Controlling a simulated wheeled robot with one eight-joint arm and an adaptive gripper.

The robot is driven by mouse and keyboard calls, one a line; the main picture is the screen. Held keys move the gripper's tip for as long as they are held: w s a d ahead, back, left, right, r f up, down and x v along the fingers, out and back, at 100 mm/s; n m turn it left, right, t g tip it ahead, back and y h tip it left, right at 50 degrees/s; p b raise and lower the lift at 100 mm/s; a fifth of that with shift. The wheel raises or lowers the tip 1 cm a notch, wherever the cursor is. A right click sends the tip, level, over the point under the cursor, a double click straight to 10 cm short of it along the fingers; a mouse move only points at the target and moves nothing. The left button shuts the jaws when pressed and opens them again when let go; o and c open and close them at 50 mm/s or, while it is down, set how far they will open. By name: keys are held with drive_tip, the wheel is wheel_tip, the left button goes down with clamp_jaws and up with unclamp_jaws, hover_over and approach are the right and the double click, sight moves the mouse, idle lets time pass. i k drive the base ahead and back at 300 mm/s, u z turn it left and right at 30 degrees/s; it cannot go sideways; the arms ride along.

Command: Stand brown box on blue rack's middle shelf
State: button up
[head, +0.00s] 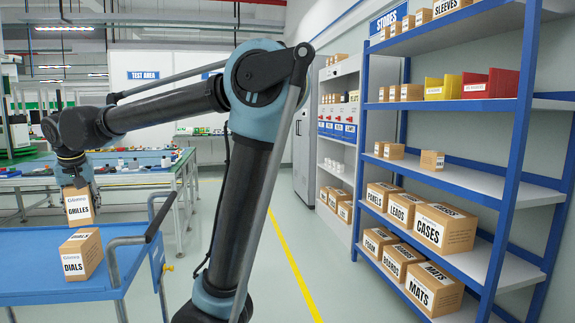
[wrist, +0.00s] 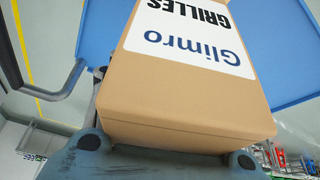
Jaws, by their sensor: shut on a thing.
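A brown box labelled GRILLES (head: 78,206) hangs upright below my gripper (head: 76,180), over the far part of the blue trolley (head: 30,262). The wrist view shows my fingers shut on this box (wrist: 185,100), one at each side. Whether its base touches the trolley top cannot be told. A second brown box, labelled DIALS (head: 82,255), stands on the trolley nearer to me. The blue rack (head: 514,150) stands at the right. Its middle shelf (head: 450,176) carries two small brown boxes (head: 431,160) (head: 393,151), with bare room around them.
Rack shelves below hold larger boxes such as CASES (head: 443,230) and MATS (head: 434,288); above are yellow and red bins (head: 490,83). The trolley's handle (head: 160,215) rises at its right. Open floor with a yellow line (head: 290,260) lies between trolley and rack.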

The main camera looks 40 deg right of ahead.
sight(452, 176)
drive_tip(key=z, duration=1.55)
drive_tip(key=i, duration=1.95)
drive_tip(key=z, duration=2.1)
